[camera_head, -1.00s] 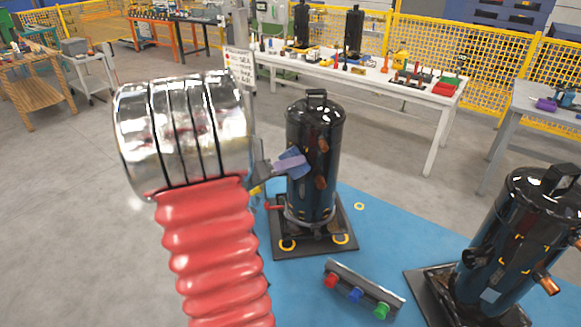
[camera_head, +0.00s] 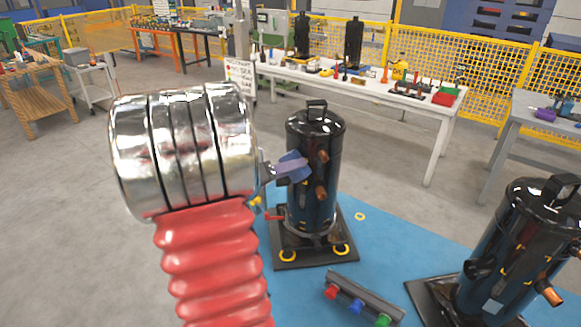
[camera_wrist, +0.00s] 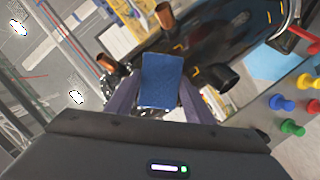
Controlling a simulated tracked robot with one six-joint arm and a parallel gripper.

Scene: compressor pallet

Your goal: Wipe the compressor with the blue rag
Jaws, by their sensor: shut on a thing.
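A black upright compressor (camera_head: 315,200) stands on a dark base plate on the blue mat in the head view. It also shows in the wrist view (camera_wrist: 240,35), tilted, with copper stubs. My gripper (camera_head: 288,168) is at the compressor's left side, partly hidden behind my arm. In the wrist view my gripper (camera_wrist: 160,92) is shut on the blue rag (camera_wrist: 162,80), which sticks out between the two fingers. The rag overlaps the compressor's side in the picture; I cannot tell whether it touches.
A second black compressor (camera_head: 522,240) stands at the right. A bar with red, blue and green knobs (camera_head: 352,298) lies on the blue mat (camera_head: 400,250) in front. A white table (camera_head: 372,88) with several items is behind. Bare floor is at the left.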

